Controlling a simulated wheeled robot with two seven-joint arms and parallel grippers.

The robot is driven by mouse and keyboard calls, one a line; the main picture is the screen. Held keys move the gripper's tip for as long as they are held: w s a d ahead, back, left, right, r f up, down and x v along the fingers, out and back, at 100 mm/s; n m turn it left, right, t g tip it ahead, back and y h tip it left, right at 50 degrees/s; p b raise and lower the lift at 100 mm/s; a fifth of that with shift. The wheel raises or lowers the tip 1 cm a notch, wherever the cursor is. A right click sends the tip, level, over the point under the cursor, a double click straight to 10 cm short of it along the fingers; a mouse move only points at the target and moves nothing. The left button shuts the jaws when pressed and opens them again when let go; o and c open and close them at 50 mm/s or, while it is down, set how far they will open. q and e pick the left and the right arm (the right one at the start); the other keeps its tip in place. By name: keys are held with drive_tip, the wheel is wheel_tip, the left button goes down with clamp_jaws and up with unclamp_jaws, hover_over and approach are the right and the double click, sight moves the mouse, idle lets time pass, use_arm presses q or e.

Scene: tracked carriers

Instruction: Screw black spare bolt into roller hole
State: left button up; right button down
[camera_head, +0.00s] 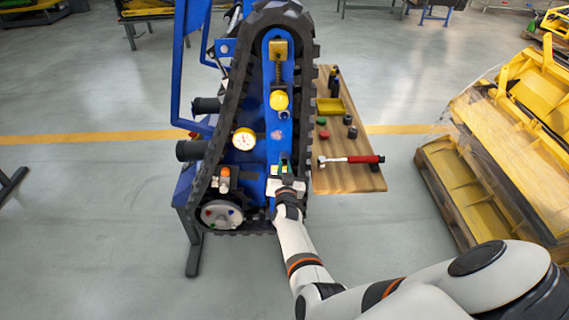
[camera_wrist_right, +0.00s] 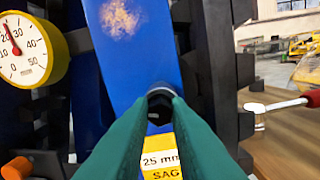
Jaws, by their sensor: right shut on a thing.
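My right gripper (camera_head: 284,164) is over the blue central beam of the tracked carrier. In the right wrist view its two green fingers (camera_wrist_right: 160,98) come together on a small dark round thing (camera_wrist_right: 159,108), which looks like the black bolt. A grey roller (camera_head: 221,215) with several coloured bolt heads sits inside the track at lower left. My left gripper is not in view.
A dial gauge (camera_head: 244,139) is on the carrier. Yellow machinery (camera_head: 500,150) stands right.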

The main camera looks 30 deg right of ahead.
drive_tip(key=m, duration=0.1)
drive_tip(key=m+b, duration=0.1)
drive_tip(key=m, duration=0.2)
drive_tip(key=shift+f+m, duration=0.25)
drive_tip(key=shift+m, duration=0.05)
drive_tip(key=shift+m+b, duration=0.35)
drive_tip(key=shift+m, duration=0.55)
drive_tip(key=shift+r+m, duration=0.2)
drive_tip(key=shift+m, duration=0.3)
drive_tip(key=m+b, duration=0.1)
drive_tip(key=m, duration=0.2)
drive_tip(key=m+b, duration=0.1)
drive_tip(key=m, duration=0.1)
drive_tip(key=m+b, duration=0.2)
drive_tip(key=m, duration=0.1)
drive_tip(key=shift+f+m, duration=0.25)
drive_tip(key=shift+m, duration=0.05)
drive_tip(key=shift+r+m, duration=0.1)
drive_tip(key=shift+m, duration=0.4)
drive_tip(key=shift+r, duration=0.1)
